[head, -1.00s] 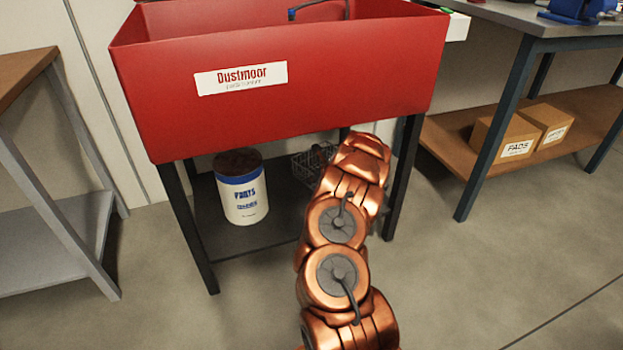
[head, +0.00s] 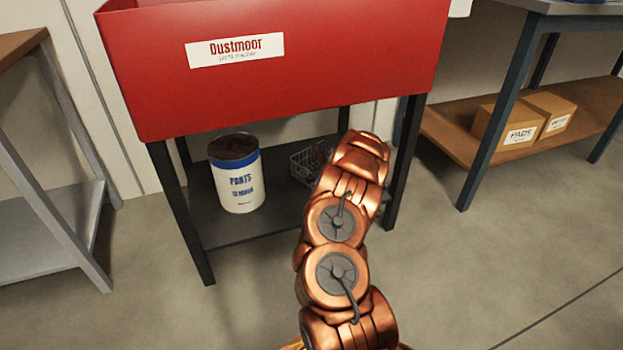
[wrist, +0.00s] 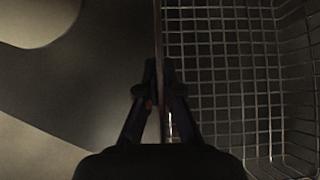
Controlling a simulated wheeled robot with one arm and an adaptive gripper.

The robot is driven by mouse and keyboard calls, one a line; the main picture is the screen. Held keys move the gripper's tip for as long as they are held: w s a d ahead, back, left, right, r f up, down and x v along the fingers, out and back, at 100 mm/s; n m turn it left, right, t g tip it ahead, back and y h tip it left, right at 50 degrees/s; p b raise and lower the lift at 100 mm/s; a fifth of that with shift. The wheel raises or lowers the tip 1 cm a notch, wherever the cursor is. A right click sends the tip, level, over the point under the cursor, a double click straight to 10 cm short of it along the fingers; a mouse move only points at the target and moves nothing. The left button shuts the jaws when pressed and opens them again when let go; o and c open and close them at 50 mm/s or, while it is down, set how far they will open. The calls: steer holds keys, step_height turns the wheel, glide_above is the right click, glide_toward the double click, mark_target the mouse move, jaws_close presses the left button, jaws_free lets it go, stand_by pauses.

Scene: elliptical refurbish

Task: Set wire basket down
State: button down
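The wire basket (head: 304,163) is at the lower shelf (head: 255,228) under the red tank, partly hidden behind my arm. In the wrist view its mesh (wrist: 225,80) fills the right side, with one wall seen edge-on in the middle. My gripper (wrist: 160,68) has its fingers drawn together on that wall. The gripper is hidden by my arm in the head view. I cannot tell whether the basket's underside touches the shelf.
A white and blue parts can (head: 238,178) stands on the shelf left of the basket. The red tank (head: 275,85) hangs above, with dark legs (head: 404,165) at the sides. A workbench with cartons (head: 507,121) is at right.

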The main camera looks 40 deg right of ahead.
steer(key=shift+f, duration=0.55)
stand_by(0.4)
steer(key=c, duration=1.2)
jaws_free()
steer(key=shift+c, duration=0.2)
steer(key=v, duration=1.2)
